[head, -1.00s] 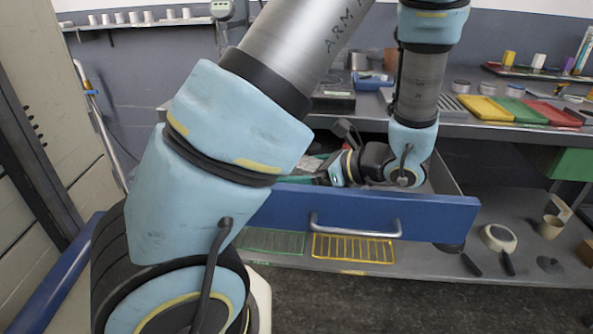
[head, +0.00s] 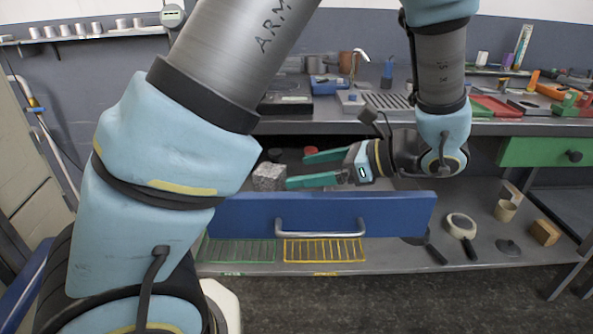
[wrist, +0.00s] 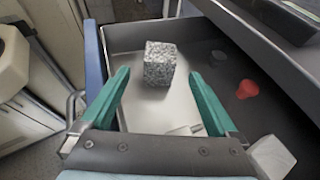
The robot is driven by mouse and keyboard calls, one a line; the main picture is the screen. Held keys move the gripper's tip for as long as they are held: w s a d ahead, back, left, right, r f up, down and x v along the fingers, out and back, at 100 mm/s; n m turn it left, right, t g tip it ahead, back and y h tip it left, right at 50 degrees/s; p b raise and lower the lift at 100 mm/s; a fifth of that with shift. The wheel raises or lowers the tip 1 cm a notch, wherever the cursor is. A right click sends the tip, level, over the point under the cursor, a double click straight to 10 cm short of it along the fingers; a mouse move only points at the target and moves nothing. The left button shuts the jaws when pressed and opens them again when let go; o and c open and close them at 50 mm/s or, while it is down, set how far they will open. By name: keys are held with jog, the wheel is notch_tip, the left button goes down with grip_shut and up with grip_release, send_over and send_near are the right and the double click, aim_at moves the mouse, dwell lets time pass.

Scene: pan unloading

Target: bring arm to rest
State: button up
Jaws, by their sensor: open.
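My gripper (head: 296,169) is above the open drawer with the blue front (head: 390,215), its teal fingers spread wide and pointing left. It is also in the wrist view (wrist: 167,103), with nothing between the fingertips. A speckled grey block (wrist: 160,64) lies in the drawer, ahead of the fingers and apart from them. In the head view the block (head: 268,177) shows just beyond the fingertips. My arm hides part of the drawer's left side.
A red lump (wrist: 247,89) and a dark piece lie on the drawer's right side. The workbench above holds trays and tools. A green drawer (head: 545,152) is at right. Below are a yellow rack (head: 325,250), a green rack (head: 240,251) and a round pan (head: 461,225).

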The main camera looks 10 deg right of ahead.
dwell(0.3)
jog(key=shift+a+r+n+g+h+p, duration=0.15)
jog(key=shift+r+n+g+h+p, duration=0.55)
jog(key=shift+g+p, duration=0.45)
jog(key=a+n+g+h+p, duration=0.1)
jog(key=n+g, duration=0.1)
jog(key=w+a+n+g+h+p, duration=0.1)
jog(key=a+n+g, duration=0.1)
jog(key=shift+a+r+h, duration=0.2)
jog(key=shift+h, duration=0.2)
jog(key=w+a+r+n+h+p, duration=0.1)
jog(key=a+r+n+h+p, duration=0.1)
jog(key=a+n, duration=0.5)
jog(key=w+a+r+n+h+p, duration=0.1)
jog(key=a+r+n+h+p, duration=0.2)
jog(key=a+n, duration=0.5)
jog(key=n+h+p, duration=0.1)
jog(key=n+h, duration=0.1)
jog(key=n, duration=0.1)
jog(key=shift+w+a+t, duration=0.2)
jog(key=shift+w+t, duration=0.1)
jog(key=shift+t, duration=0.05)
jog(key=shift+c, duration=0.4)
